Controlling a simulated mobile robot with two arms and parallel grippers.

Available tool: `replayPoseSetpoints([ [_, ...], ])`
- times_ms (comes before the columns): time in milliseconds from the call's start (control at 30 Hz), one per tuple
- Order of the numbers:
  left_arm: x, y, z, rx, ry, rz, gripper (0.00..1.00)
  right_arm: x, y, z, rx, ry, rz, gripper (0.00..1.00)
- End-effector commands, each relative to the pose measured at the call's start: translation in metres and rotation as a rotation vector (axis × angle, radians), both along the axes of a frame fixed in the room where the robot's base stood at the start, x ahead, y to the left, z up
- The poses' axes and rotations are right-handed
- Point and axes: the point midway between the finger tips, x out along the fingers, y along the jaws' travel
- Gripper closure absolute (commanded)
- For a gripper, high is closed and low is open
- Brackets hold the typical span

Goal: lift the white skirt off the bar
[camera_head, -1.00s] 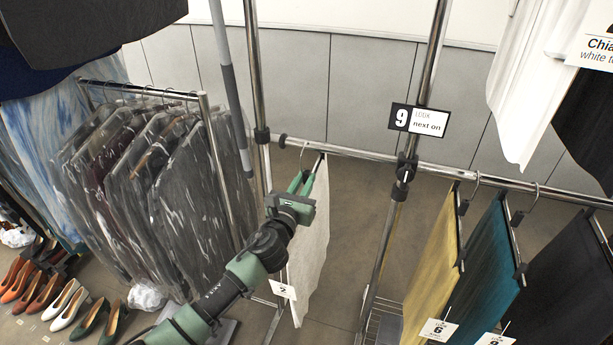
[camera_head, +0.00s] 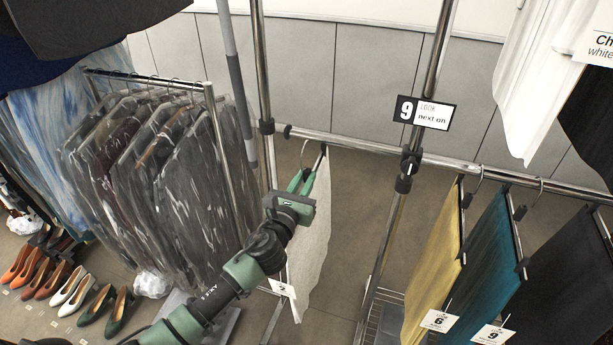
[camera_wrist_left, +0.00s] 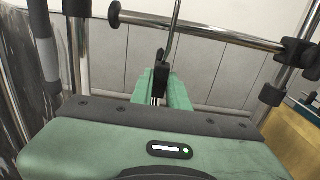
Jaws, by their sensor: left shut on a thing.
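The white skirt (camera_head: 312,235) hangs nearly upright below the left end of the chrome bar (camera_head: 365,151) in the head view, with a tag at its lower left. Its hanger hook (camera_head: 304,150) shows close to the bar. I cannot tell whether the hook touches it. My left gripper (camera_head: 304,183) is shut on the hanger at the top of the skirt and covers part of it. In the left wrist view, the green fingers (camera_wrist_left: 163,90) close around the dark hanger clip (camera_wrist_left: 161,70), and the hook's stem rises past the bar, its top out of frame. My right gripper is not in view.
A "9 look next on" sign (camera_head: 422,113) sits on an upright post. Yellow (camera_head: 437,265) and teal (camera_head: 487,265) skirts and a black garment hang at the right. A rack of bagged garments (camera_head: 165,165) and several shoes (camera_head: 70,290) are at the left.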

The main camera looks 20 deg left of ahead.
Motion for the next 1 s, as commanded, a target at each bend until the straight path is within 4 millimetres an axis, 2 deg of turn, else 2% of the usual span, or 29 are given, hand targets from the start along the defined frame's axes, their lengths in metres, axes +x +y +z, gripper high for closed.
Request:
replayPoseSetpoints([
  [400, -0.049, 0.001, 0.003, -0.001, -0.002, -0.002, 1.0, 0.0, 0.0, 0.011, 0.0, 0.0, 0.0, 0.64],
  [1000, -0.119, 0.004, 0.001, 0.001, -0.002, -0.001, 1.0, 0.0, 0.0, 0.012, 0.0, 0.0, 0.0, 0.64],
])
